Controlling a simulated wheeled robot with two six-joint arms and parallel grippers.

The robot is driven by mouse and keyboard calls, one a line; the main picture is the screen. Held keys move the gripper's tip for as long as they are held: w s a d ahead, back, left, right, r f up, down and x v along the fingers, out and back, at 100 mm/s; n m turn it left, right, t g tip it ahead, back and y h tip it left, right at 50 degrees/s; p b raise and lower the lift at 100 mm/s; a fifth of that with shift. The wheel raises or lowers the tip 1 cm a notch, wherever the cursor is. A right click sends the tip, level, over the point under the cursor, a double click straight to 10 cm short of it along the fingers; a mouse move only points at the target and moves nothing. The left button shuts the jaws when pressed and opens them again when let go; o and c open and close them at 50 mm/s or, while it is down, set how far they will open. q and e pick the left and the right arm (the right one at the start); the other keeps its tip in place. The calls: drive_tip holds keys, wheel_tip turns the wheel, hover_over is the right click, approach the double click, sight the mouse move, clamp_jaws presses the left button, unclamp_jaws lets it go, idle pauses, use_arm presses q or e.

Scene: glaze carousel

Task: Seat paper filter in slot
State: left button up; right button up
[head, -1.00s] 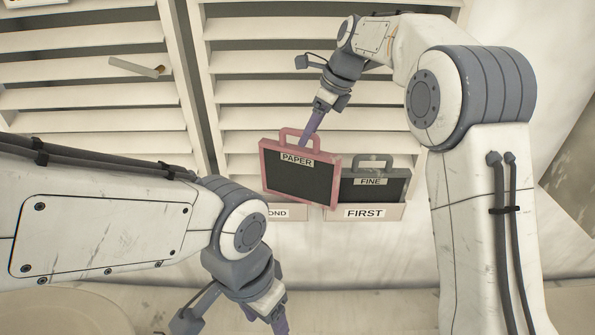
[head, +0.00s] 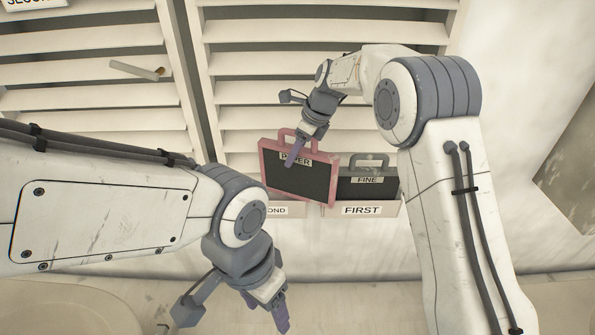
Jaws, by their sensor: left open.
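The paper filter (head: 300,183), a pink-framed dark panel with a handle and a PAPER label, is tilted at the slots, its right side lower. Its lower edge overlaps the front of the slot marked OND (head: 277,211), the rest of that label hidden; I cannot tell whether it is inside. My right gripper (head: 293,158) is in front of the filter, its purple finger covering part of the label just below the handle. Whether it grips is unclear. My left gripper (head: 281,314) is open and empty, low in the view, well below the filter.
A grey filter marked FINE (head: 369,184) stands in the slot marked FIRST (head: 362,210), right beside the paper filter. White louvred shutters (head: 330,90) lie behind. A small pale stick (head: 134,69) lies on the left slats. Bare wall shows below the slots.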

clamp_jaws()
drive_tip(key=shift+r, duration=0.15)
idle(1.0)
